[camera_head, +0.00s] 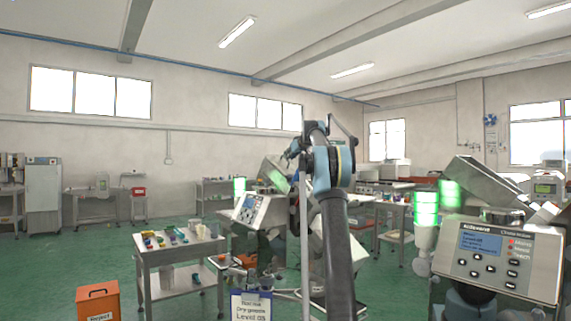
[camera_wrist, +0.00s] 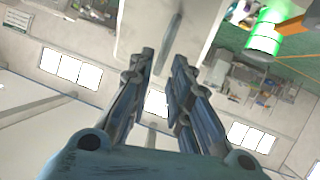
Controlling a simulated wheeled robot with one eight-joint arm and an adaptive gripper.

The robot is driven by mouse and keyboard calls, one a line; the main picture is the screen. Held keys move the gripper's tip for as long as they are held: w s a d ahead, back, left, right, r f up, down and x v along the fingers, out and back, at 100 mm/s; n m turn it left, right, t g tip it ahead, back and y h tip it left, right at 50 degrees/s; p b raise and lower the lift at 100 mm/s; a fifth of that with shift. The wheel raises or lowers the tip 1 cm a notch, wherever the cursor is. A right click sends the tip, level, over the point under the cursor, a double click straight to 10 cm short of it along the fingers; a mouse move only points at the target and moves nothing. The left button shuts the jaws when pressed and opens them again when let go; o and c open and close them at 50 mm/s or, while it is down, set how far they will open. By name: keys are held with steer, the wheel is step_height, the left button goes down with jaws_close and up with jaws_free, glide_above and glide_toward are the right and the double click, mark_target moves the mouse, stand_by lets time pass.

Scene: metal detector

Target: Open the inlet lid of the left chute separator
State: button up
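The left chute separator (camera_head: 251,212) stands left of my arm in the head view, with a tilted control panel and a green lamp (camera_head: 239,187) beside it. A slanted metal part (camera_head: 274,173) rises above the panel; my arm hides much of the machine, and I cannot tell the lid's state there. My gripper (camera_head: 291,152) is near the top of this slanted part. In the wrist view my gripper (camera_wrist: 164,57) points at a pale metal surface (camera_wrist: 205,22) bearing a narrow dark bar (camera_wrist: 170,38). The fingers are apart with a narrow gap, nothing visible between them.
A second separator (camera_head: 497,262) stands at the right with its own panel and green lamp (camera_head: 426,211). A cart (camera_head: 182,254) with small coloured items is at the left. An orange bin (camera_head: 98,303) is on the floor. Open green floor lies at the left.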

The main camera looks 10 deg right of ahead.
mark_target(285, 165)
steer(key=shift+x, duration=2.95)
jaws_close()
